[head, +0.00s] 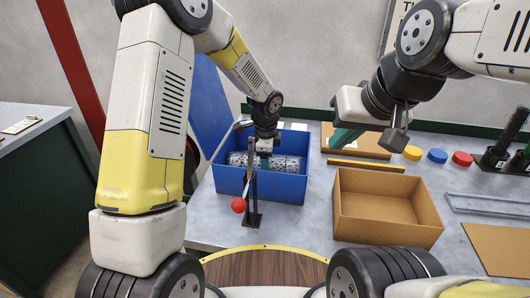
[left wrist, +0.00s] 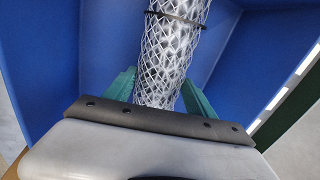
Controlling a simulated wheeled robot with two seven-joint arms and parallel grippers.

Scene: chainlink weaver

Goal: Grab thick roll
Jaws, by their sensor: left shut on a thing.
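The thick roll is a bundle of silvery wire mesh (head: 286,163) lying lengthwise in the blue bin (head: 228,180). In the left wrist view the mesh roll (left wrist: 168,55) runs up between two green fingers, with a dark tie around it. My left gripper (head: 264,158) reaches down into the bin and is shut on the roll near its middle; its fingertips are partly hidden. In the left wrist view my left gripper (left wrist: 158,92) has a finger on each side of the roll. My right gripper (head: 343,138) hangs over the back of the table, and its finger gap is unclear.
An open cardboard box (head: 385,235) stands right of the bin. A black stand with a red ball (head: 239,205) is close in front of the bin. Yellow, blue and red discs (head: 437,156) lie at the back right. A flat brown board (head: 500,247) lies at the right.

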